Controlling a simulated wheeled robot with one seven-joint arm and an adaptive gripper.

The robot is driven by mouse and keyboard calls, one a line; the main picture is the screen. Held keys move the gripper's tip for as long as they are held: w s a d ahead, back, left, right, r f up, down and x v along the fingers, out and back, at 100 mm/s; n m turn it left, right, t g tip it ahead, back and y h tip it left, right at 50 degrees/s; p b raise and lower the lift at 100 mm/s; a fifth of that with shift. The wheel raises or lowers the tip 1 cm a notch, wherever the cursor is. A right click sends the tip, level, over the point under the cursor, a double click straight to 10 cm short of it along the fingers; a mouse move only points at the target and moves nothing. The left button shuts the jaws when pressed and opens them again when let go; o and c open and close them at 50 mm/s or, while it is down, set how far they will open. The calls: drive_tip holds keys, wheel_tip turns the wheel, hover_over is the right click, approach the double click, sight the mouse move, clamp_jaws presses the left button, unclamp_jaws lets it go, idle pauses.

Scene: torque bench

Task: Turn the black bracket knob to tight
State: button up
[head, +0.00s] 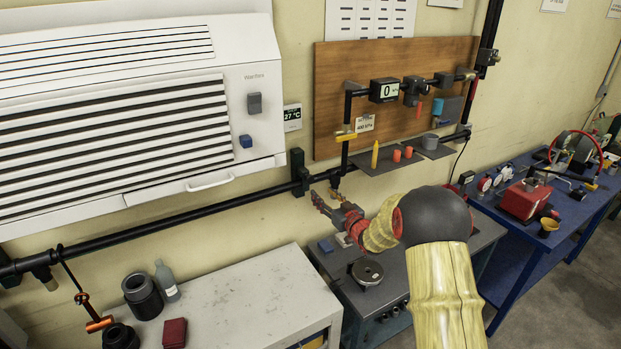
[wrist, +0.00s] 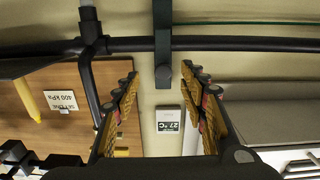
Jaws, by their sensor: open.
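A black bracket (head: 298,172) is fixed on the wall and holds the long dark pipe, right of the white heater. In the wrist view the bracket (wrist: 162,72) stands upright across the pipe, between my spread fingertips in the picture. Its knob cannot be told apart from the rest of the bracket, and no tight or loose mark is legible. My gripper (head: 324,203) is open and empty, just below and right of the bracket in the head view. In the wrist view my gripper (wrist: 160,77) shows both fingers wide apart, with no visible contact on the bracket.
The dark pipe (wrist: 235,43) runs across behind the fingertips. A thermometer plate (head: 292,117) hangs above the bracket. The white heater (head: 228,181) is at left, a wooden gauge board (head: 335,65) at right. A grey cabinet top (head: 255,285) and a dark bench lie below.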

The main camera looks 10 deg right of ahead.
sight(311, 180)
drive_tip(key=shift+t+y, duration=0.3)
drive_tip(key=shift+a+r+p+x, duration=0.1)
drive_tip(key=shift+r+p+x, duration=0.15)
drive_tip(key=shift+x, duration=1)
drive_tip(key=shift+a+r+p+x, duration=0.15)
drive_tip(key=shift+p+x, duration=0.25)
drive_tip(key=shift+x, duration=0.85)
drive_tip(key=shift+r+p+x, duration=0.25)
drive_tip(key=shift+p+x, duration=0.05)
drive_tip(key=shift+x, duration=0.95)
drive_tip(key=shift+c, duration=0.3)
clamp_jaws()
